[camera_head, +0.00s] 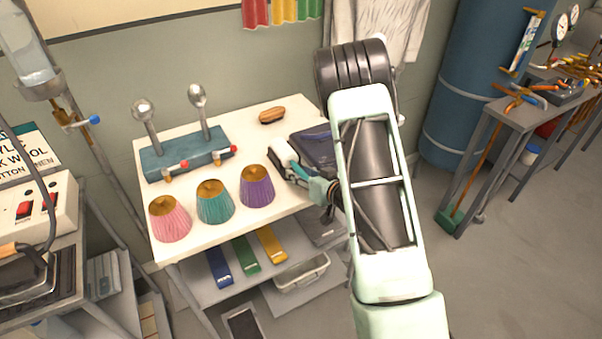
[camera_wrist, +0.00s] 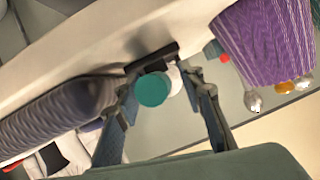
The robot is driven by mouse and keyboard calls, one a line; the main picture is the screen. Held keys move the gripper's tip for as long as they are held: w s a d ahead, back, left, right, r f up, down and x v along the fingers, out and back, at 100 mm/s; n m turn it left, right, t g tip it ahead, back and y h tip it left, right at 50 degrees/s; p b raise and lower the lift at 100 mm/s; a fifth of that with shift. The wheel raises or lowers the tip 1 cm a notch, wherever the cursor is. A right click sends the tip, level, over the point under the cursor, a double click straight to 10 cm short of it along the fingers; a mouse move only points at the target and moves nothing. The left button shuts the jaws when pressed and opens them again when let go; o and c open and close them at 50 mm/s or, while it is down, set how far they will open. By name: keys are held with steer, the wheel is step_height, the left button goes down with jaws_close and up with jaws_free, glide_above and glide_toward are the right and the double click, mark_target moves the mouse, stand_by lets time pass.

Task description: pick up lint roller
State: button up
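The lint roller (camera_head: 284,152) has a white roll and a teal handle. It is on the white table, between the purple cone and the dark folded item. In the wrist view the lint roller (camera_wrist: 152,89) shows nearly end-on as a teal disc with white behind it. My gripper (camera_head: 302,176) is low over the table at the handle side of the roller. In the wrist view the two fingers of my gripper (camera_wrist: 163,90) are spread on either side of the roller, open. Whether either finger touches it is unclear.
A purple cone (camera_head: 257,186) stands close to the left of my gripper, with teal (camera_head: 214,202) and pink (camera_head: 170,219) cones beyond. A dark folded item (camera_head: 315,148) lies close on the right. A brown brush (camera_head: 271,115) and a blue stand (camera_head: 188,152) are farther back.

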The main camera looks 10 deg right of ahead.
jaws_close()
steer(key=shift+r, duration=0.1)
stand_by(0.3)
